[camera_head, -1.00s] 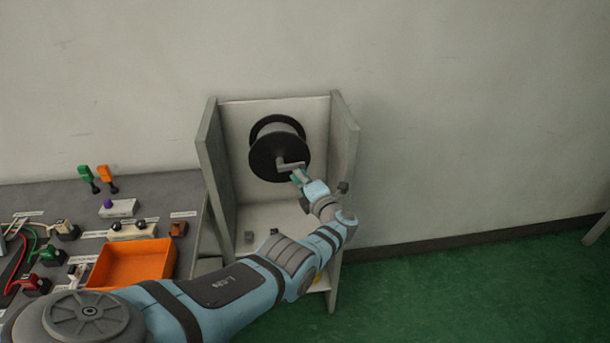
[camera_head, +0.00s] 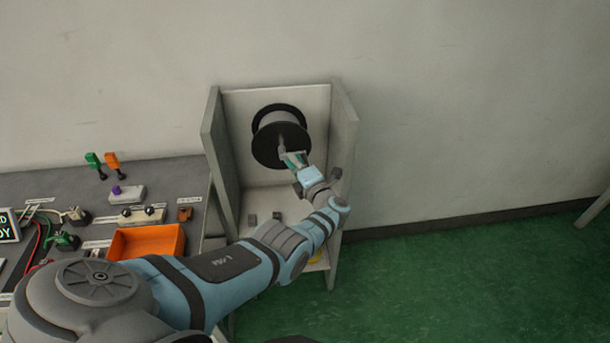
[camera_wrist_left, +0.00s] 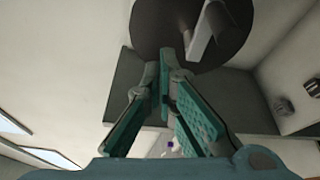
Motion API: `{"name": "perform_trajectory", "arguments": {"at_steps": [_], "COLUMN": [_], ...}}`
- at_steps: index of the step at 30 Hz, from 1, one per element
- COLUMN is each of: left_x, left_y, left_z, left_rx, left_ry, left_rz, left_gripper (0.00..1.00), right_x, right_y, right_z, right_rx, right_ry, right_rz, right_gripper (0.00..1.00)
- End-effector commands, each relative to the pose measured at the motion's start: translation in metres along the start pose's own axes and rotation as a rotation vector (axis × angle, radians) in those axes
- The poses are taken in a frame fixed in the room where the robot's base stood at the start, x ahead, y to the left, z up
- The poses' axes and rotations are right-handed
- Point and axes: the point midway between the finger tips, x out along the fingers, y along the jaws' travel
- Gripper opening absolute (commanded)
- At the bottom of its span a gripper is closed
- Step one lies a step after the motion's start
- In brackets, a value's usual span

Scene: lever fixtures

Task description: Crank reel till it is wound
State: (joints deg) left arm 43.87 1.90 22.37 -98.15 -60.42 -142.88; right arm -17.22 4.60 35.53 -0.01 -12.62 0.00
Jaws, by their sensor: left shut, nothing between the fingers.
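The reel (camera_head: 266,152) has black flanges and a pale drum. It sits in the upper part of a grey open-fronted fixture (camera_head: 344,130). Its grey crank (camera_head: 282,143) is on the front flange, partly hidden by my gripper. My left gripper (camera_head: 290,157), with teal finger pads, is in front of the flange's lower right, close to the crank. In the left wrist view the gripper (camera_wrist_left: 168,68) is shut with nothing between its fingers. There the crank (camera_wrist_left: 205,32) stands just beyond and to the right of the fingertips, before the dark flange (camera_wrist_left: 155,28). Contact cannot be told.
A grey bench (camera_head: 190,170) at left carries an orange tray (camera_head: 165,240), switches and cables. Fixture side walls flank the reel, with small dark blocks (camera_head: 252,219) on the floor below. Green floor (camera_head: 450,285) to the right is clear.

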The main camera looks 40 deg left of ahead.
Motion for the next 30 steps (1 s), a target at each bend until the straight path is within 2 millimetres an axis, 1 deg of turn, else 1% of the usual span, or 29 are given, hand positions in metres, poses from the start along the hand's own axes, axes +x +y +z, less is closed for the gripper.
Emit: {"name": "perform_trajectory", "arguments": {"at_steps": [1, 2, 4, 5, 6, 9, 11, 14, 15, 17, 18, 19, 20, 21, 23, 24, 25, 26, 27, 29, 30], "left_x": [-0.018, -0.022, -0.035, -0.042, -0.053, -0.071, -0.077, -0.08, -0.077, -0.069, -0.061, -0.055, -0.051, -0.048, -0.045, -0.045, -0.046, -0.047, -0.05, -0.056, -0.06], "left_y": [-0.003, -0.008, -0.015, -0.017, -0.019, -0.025, -0.028, -0.039, -0.045, -0.048, -0.047, -0.044, -0.04, -0.034, -0.022, -0.014, -0.007, -0.001, 0.008, 0.022, 0.032], "left_z": [-0.002, -0.003, -0.006, -0.007, -0.008, -0.011, -0.013, -0.014, -0.015, -0.011, -0.009, -0.007, -0.005, -0.002, 0.004, 0.008, 0.012, 0.015, 0.021, 0.029, 0.034], "left_rx": [0.002, 0.0, -0.001, 0.002, 0.004, 0.002, 0.002, -0.002, -0.01, -0.08, -0.206, -0.409, -0.657, -0.976, -1.452, -1.77, -2.01, -2.252, -2.574, -3.034, 2.923], "left_ry": [-0.003, -0.004, -0.005, -0.004, -0.005, -0.005, -0.005, -0.005, -0.005, 0.0, 0.015, 0.027, 0.039, 0.053, 0.072, 0.09, 0.106, 0.128, 0.169, 0.261, -0.305], "left_rz": [-0.009, -0.006, -0.007, -0.01, -0.011, -0.009, -0.007, -0.004, 0.004, 0.025, 0.026, 0.021, 0.008, -0.012, -0.043, -0.068, -0.09, -0.116, -0.154, -0.215, 0.222], "left_gripper": [0.0, 0.0, 0.0, 0.0, 0.0, 0.0, 0.0, 0.0, 0.0, 0.0, 0.0, 0.0, 0.0, 0.0, 0.0, 0.0, 0.0, 0.0, 0.0, 0.0, 0.0], "right_x": [-0.011, -0.005, 0.0, -0.001, -0.004, -0.004, -0.003, 0.009, 0.021, 0.045, 0.065, 0.081, 0.093, 0.102, 0.114, 0.12, 0.124, 0.127, 0.131, 0.132, 0.13], "right_y": [0.001, 0.001, 0.0, 0.0, 0.001, 0.001, 0.001, -0.001, -0.001, -0.003, -0.005, -0.006, -0.007, -0.008, -0.009, -0.01, -0.01, -0.01, -0.011, -0.011, -0.011], "right_z": [-0.001, 0.0, 0.0, 0.0, 0.0, 0.0, 0.0, 0.001, 0.002, 0.004, 0.006, 0.008, 0.009, 0.01, 0.011, 0.011, 0.012, 0.012, 0.012, 0.012, 0.012], "right_rx": [0.0, 0.0, 0.0, 0.0, 0.0, 0.0, 0.0, 0.0, 0.0, 0.0, 0.0, 0.0, 0.0, 0.0, 0.0, 0.0, 0.0, 0.0, 0.0, 0.0, 0.0], "right_ry": [0.0, 0.0, 0.0, 0.0, -0.001, -0.001, -0.001, 0.0, 0.0, 0.0, 0.0, 0.0, 0.0, 0.0, 0.0, 0.0, 0.0, 0.001, 0.001, 0.001, 0.001], "right_rz": [0.0, 0.0, 0.0, 0.0, 0.0, 0.0, 0.0, 0.0, 0.0, 0.0, 0.0, 0.0, 0.0, 0.0, 0.0, 0.0, -0.001, -0.001, -0.001, -0.001, -0.001], "right_gripper": [0.4, 0.4, 0.4, 0.4, 0.4, 0.4, 0.4, 0.4, 0.4, 0.4, 0.4, 0.4, 0.4, 0.4, 0.4, 0.4, 0.4, 0.4, 0.4, 0.4, 0.4]}}
